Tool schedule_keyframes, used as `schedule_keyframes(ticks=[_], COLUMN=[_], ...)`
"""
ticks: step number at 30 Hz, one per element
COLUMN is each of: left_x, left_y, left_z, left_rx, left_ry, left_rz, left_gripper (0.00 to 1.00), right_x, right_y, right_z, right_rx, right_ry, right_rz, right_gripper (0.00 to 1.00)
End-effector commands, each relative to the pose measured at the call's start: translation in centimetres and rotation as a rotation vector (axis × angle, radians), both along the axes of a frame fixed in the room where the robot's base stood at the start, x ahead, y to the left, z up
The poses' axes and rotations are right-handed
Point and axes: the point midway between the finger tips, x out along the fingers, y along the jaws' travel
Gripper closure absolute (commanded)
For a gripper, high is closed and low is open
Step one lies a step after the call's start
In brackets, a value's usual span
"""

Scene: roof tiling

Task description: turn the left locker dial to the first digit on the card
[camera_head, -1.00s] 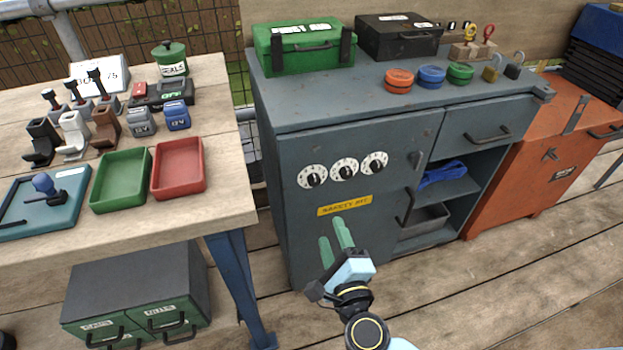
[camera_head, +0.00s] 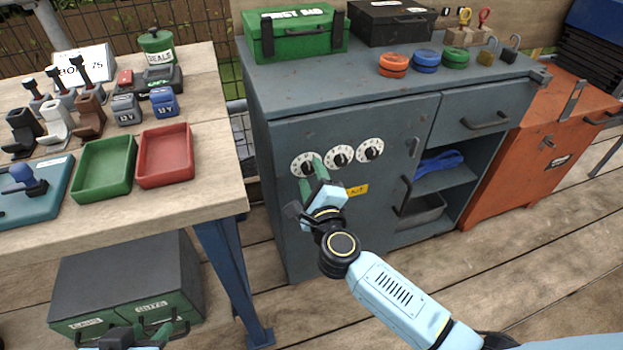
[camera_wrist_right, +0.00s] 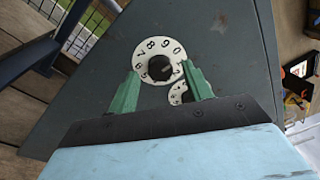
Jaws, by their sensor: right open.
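The left dial (camera_head: 297,164) is a white numbered disc with a black knob on the grey cabinet door. It also shows in the right wrist view (camera_wrist_right: 150,50), where 7, 8, 9 and 0 are readable along its upper rim. My right gripper (camera_head: 311,174) is open, with its green fingers at either side of the dial knob in the right wrist view (camera_wrist_right: 162,86). I cannot tell whether they touch it. My left gripper (camera_head: 122,338) is partly in view at the bottom left; its jaws are unclear. The white card (camera_head: 84,65) stands on the wooden table; its writing is partly hidden.
The middle dial (camera_head: 338,157) and right dial (camera_head: 370,149) sit close beside the left one. A wooden table (camera_head: 215,150) stands left of the cabinet (camera_head: 285,240).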

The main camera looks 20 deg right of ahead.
Motion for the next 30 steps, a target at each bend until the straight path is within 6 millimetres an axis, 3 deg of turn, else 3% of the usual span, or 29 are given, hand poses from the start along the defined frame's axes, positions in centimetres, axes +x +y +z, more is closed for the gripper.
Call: schedule_keyframes(ticks=[11, 21, 30], left_x=[0.4, 0.4, -0.6], left_y=[-0.2, -0.2, 0.3], left_z=[0.3, 0.3, -0.3], left_rx=[-0.007, -0.006, 0.01], left_ry=[-0.029, -0.027, 0.044], left_rz=[-0.003, -0.003, 0.004], left_gripper=[0.64, 0.64, 0.64], right_x=[0.4, 0.4, 0.4], right_y=[0.0, 0.0, 0.0], right_z=[0.1, 0.0, 0.1], right_rx=[0.0, 0.0, -0.025], right_ry=[0.0, 0.0, -0.001], right_rz=[0.0, 0.0, 0.0], right_gripper=[0.5, 0.94, 0.95])
